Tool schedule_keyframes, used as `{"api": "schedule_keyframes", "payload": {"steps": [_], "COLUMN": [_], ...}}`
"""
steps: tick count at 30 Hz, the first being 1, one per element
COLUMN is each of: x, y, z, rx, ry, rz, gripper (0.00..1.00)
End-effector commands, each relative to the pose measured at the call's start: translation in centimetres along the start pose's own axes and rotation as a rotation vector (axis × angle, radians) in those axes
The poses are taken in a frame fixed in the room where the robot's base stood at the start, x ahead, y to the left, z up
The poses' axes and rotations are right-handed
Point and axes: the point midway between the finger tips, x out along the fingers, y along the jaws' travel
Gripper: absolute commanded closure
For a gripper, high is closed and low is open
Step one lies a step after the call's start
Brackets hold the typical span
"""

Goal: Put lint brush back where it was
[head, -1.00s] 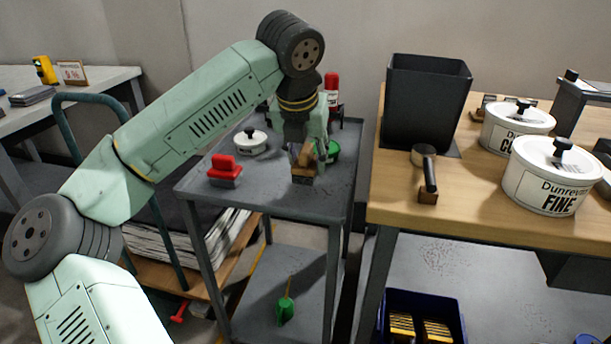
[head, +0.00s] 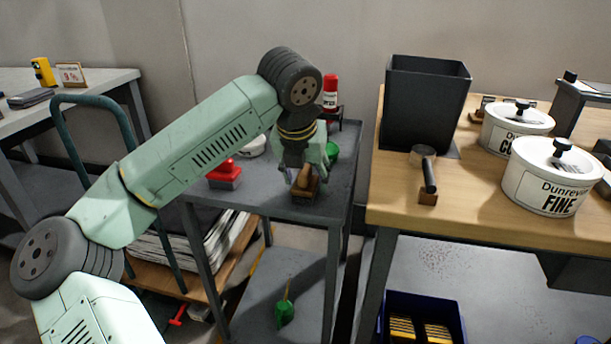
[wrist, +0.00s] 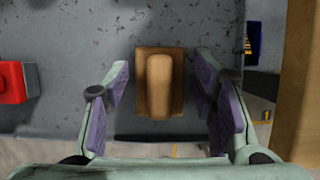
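A wooden-handled block brush (head: 305,190), which I take for the lint brush, is at the front of the grey cart top (head: 262,197). In the wrist view the brush (wrist: 160,85) shows from above, its tan handle upright in the picture on a brown rectangular base. My gripper (head: 308,174) is right above it in the head view. In the wrist view my gripper (wrist: 161,70) has its purple-padded fingers spread on both sides of the brush, with a visible gap to each side. The bristles are hidden.
A green item (head: 332,152), a red-and-white canister (head: 330,95) and a white lidded pot (head: 253,145), partly behind my arm, are farther back. The wooden bench (head: 400,195) edge is at the right.

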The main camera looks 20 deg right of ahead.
Motion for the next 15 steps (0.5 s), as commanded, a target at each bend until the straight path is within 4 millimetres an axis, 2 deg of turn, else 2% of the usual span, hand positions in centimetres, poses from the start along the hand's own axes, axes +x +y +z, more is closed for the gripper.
{"api": "schedule_keyframes", "payload": {"steps": [10,15], "x": [-0.1,-1.2], "y": [0.0,0.1], "z": [0.0,0.2], "rx": [0.000,0.000], "ry": [0.000,-0.001], "rz": [0.000,0.002], "gripper": [0.42,0.42]}}
